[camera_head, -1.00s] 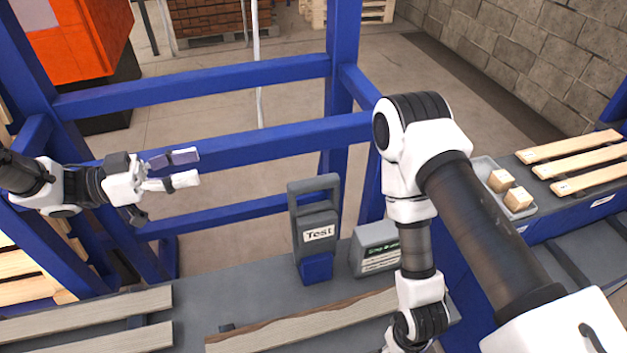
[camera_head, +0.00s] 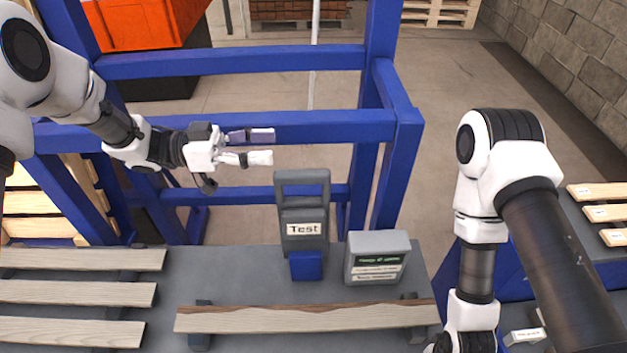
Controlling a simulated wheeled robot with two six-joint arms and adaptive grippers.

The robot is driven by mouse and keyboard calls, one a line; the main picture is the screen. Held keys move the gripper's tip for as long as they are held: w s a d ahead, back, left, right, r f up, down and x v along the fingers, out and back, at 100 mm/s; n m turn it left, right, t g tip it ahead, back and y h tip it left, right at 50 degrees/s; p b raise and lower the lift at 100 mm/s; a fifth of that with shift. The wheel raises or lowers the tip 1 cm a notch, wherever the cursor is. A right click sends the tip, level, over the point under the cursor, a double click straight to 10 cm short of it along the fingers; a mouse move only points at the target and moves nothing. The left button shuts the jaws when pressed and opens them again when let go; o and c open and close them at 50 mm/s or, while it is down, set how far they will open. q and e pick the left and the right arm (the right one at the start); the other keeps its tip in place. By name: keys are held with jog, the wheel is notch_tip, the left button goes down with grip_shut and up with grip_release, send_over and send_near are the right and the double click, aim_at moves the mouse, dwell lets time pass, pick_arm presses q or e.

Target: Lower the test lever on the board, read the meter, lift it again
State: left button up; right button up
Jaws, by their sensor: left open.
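The test lever (camera_head: 304,184) is a grey loop handle standing upright on a grey housing labelled "Test" (camera_head: 304,229) with a blue base. The meter (camera_head: 377,257) is a grey box just right of it, with a dark green strip and small print that I cannot read. My left gripper (camera_head: 262,147) is open and empty, left of and above the lever, its fingers pointing right and apart from it. My right arm comes down at the right; its gripper is cut off or hidden at the bottom edge.
A wooden plank (camera_head: 310,319) lies on supports in front of the lever. Several pale slats (camera_head: 75,292) lie at the left of the grey bench (camera_head: 240,268). A blue frame beam (camera_head: 315,124) runs behind. Slatted wood (camera_head: 595,200) lies at the right.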

aim_at(302, 171)
pick_arm(q)
notch_tip(302, 171, down, 7)
jog(key=b, duration=0.6)
jog(key=d+p, duration=0.2)
jog(key=d, duration=0.5)
jog(key=shift+d+p, duration=0.2)
jog(key=shift+p, duration=0.15)
jog(key=shift+a, duration=0.2)
jog(key=shift+c, duration=0.3)
jog(key=shift+w, duration=0.1)
grip_shut()
